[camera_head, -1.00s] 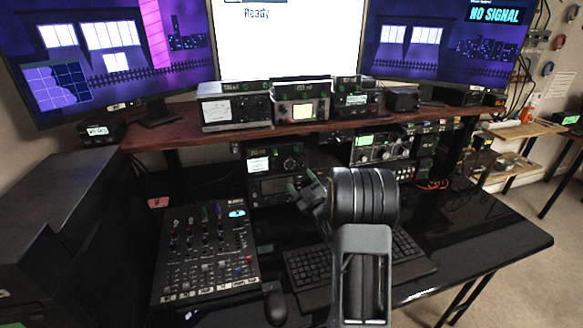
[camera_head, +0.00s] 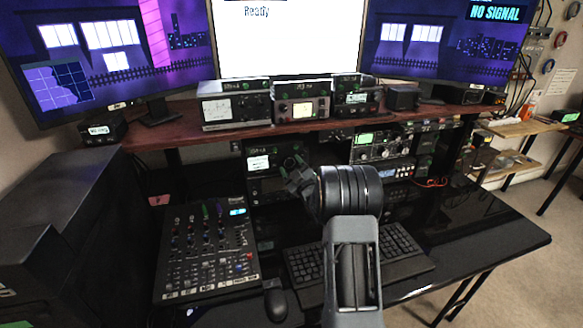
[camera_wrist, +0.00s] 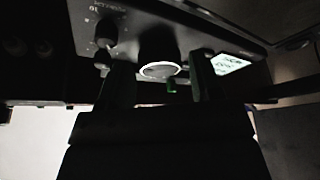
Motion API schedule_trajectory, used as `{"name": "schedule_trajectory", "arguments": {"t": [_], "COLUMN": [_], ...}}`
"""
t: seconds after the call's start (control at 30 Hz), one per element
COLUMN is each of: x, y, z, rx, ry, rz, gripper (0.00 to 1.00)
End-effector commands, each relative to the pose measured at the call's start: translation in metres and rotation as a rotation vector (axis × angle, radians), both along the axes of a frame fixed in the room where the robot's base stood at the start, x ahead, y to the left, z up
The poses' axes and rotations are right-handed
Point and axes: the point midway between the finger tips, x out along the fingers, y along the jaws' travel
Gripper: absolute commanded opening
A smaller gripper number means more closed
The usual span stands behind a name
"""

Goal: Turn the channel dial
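A black radio (camera_head: 262,150) with a lit white display (camera_head: 258,162) sits under the wooden shelf. In the wrist view its panel appears upside down, with a round dial (camera_wrist: 158,48) that has a pale ring on its front face. I cannot tell for sure that this is the channel dial. My gripper (camera_head: 290,176) is in front of the radio's right part and hides some of it. In the wrist view my gripper (camera_wrist: 160,84) has its two dark fingers apart, one on each side below the dial. Nothing is held; contact with the dial is not visible.
A smaller knob (camera_wrist: 105,31) is beside the dial in the wrist view. An audio mixer (camera_head: 205,255), a mouse (camera_head: 276,304) and a keyboard (camera_head: 400,250) lie on the black desk. The wooden shelf (camera_head: 180,134) with more radios is above. The desk's right side is clear.

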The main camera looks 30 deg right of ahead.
Motion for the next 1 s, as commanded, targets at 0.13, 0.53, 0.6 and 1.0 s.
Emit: {"name": "schedule_trajectory", "arguments": {"t": [0.13,0.53,0.6,1.0], "x": [-0.0001,-0.0002,-0.0001,0.0003], "y": [0.0001,0.0003,0.0005,0.0031], "z": [0.0000,-0.0008,-0.0020,-0.0092], "rx": [0.000,0.006,0.019,0.277], "ry": [0.000,-0.001,-0.004,-0.061], "rz": [0.000,0.000,0.001,0.003], "gripper": [0.45,0.20,0.20,0.20]}}
